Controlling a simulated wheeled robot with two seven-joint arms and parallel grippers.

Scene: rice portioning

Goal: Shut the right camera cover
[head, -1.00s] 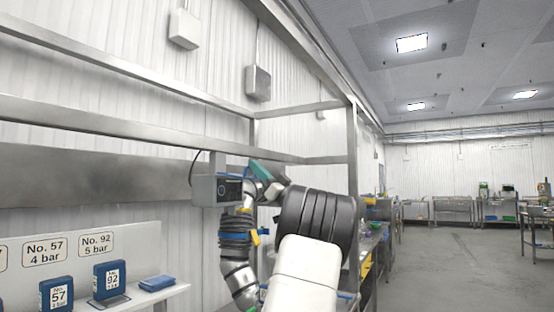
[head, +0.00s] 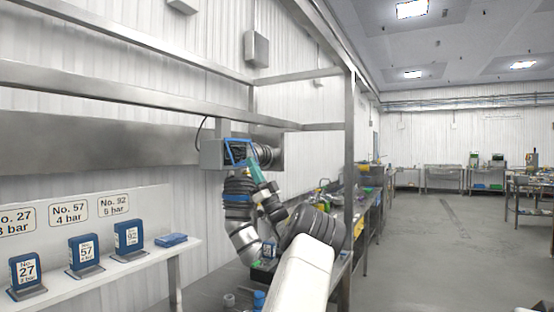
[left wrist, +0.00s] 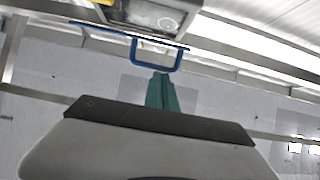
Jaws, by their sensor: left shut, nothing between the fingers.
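The camera is a grey box (head: 211,154) hanging under the frame in the head view. A blue-edged cover (head: 228,150) shows at its front face. In the left wrist view the camera's lens (left wrist: 166,19) shows at the top, and the cover's blue bar and U-shaped handle (left wrist: 156,66) show just below it. I cannot tell how far the cover stands from the face. My left gripper (head: 252,160), with green fingers, is shut and empty, close beside the cover. In the left wrist view its fingertips (left wrist: 161,76) point up at the handle; touching or apart is unclear. My right gripper is out of view.
A steel post (head: 349,150) stands to the right. Blue numbered blocks (head: 84,253) stand on a white shelf at left. Open floor (head: 440,240) lies at right.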

